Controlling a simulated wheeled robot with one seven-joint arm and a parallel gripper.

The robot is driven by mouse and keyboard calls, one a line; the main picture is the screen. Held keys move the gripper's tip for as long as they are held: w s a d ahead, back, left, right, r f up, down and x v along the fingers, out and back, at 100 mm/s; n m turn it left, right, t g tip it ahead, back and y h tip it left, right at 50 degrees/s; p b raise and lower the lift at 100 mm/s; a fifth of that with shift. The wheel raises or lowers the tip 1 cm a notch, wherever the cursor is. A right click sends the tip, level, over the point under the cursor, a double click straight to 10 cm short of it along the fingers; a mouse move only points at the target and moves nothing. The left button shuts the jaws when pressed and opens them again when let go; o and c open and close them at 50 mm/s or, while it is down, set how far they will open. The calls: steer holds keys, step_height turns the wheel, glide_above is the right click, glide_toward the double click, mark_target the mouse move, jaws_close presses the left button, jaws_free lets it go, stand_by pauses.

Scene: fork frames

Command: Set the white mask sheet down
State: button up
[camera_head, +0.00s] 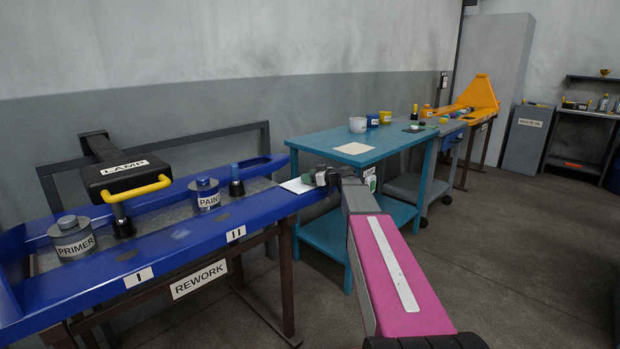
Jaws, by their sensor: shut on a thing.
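The white mask sheet (295,186) is a small flat white piece at the right end of the blue rework bench (262,207). My gripper (312,179) is at the sheet's right edge and is shut on it. My arm reaches in from the lower right, and the gripper hides part of the sheet's right side. The sheet looks roughly level, over or on the bench end. I cannot tell whether it touches the bench.
A primer can (73,238), paint can (205,193), dark bottle (236,182) and lamp with yellow handle (137,190) occupy the bench. Behind, a teal table (335,140) holds a beige sheet (353,148) and a white pot (358,125). The bench's front strip is mostly clear.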

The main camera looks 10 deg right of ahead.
steer(key=o, duration=1)
steer(key=shift+f, duration=0.1)
